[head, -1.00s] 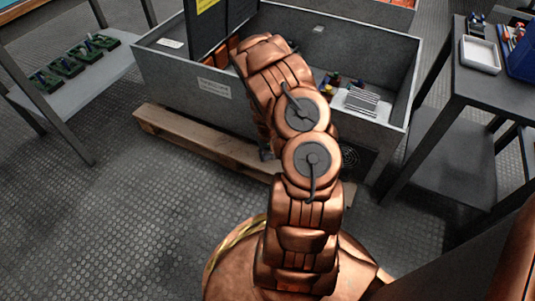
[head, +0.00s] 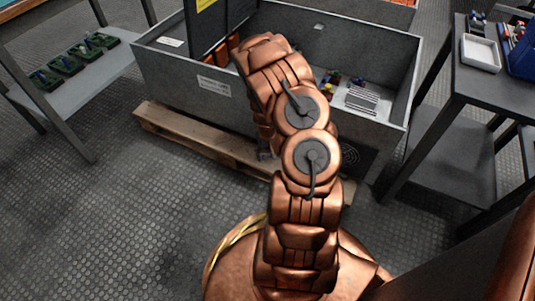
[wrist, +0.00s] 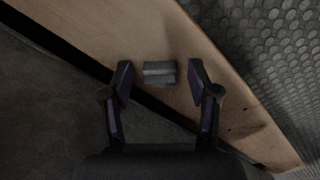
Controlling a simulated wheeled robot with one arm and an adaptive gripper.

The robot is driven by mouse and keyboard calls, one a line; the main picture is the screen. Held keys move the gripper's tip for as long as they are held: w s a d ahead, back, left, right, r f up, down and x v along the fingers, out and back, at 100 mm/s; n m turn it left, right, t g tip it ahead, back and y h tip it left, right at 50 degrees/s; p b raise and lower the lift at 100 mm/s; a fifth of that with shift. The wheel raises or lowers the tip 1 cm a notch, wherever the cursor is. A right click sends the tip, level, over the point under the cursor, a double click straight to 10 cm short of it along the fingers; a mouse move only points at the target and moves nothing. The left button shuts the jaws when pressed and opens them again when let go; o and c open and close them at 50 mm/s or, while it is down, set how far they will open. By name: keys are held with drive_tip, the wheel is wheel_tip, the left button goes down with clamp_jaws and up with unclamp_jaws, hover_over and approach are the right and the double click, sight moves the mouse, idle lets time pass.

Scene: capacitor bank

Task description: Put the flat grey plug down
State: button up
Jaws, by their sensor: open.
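The flat grey plug (wrist: 159,73) is a small grey block in the wrist view, between my two fingers. It appears to lie on the pale wooden plank of the pallet (wrist: 185,40). My gripper (wrist: 160,76) is open, with a gap between each finger and the plug. In the head view the dark end of my gripper (head: 264,152) shows low beside the pallet (head: 195,132), partly behind my arm. I cannot make out the plug there.
A large grey cabinet (head: 230,98) stands on the pallet, with a dark upright panel (head: 208,25) and parts inside. A side table (head: 75,72) with green trays is at left. A dark table (head: 470,80) with a white tray (head: 480,54) is at right. The floor in front is clear.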

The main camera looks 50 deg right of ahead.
sight(267, 154)
wheel_tip(267, 154, up, 13)
drive_tip(key=p, duration=0.4)
drive_tip(key=a+r, duration=1)
drive_tip(key=r, duration=0.1)
drive_tip(key=s+a+r+n+g, duration=0.1)
drive_tip(key=s+a+r, duration=0.2)
drive_tip(key=a+r, duration=0.25)
drive_tip(key=s+a+r+n, duration=0.1)
drive_tip(key=s+a+r, duration=0.25)
drive_tip(key=a, duration=0.25)
drive_tip(key=s+a+r+n, duration=0.1)
drive_tip(key=s+a+r, duration=0.1)
drive_tip(key=s, duration=0.3)
drive_tip(key=s+a+r+n+g, duration=0.1)
drive_tip(key=s+a+r, duration=0.2)
drive_tip(key=s+a, duration=0.2)
drive_tip(key=s+a+r+n+g, duration=0.1)
drive_tip(key=s+a+r, duration=0.2)
drive_tip(key=s, duration=0.4)
drive_tip(key=shift+s+a+r+n, duration=0.2)
drive_tip(key=shift+a+n, duration=0.2)
drive_tip(key=shift+a, duration=0.2)
drive_tip(key=shift+r, duration=0.1)
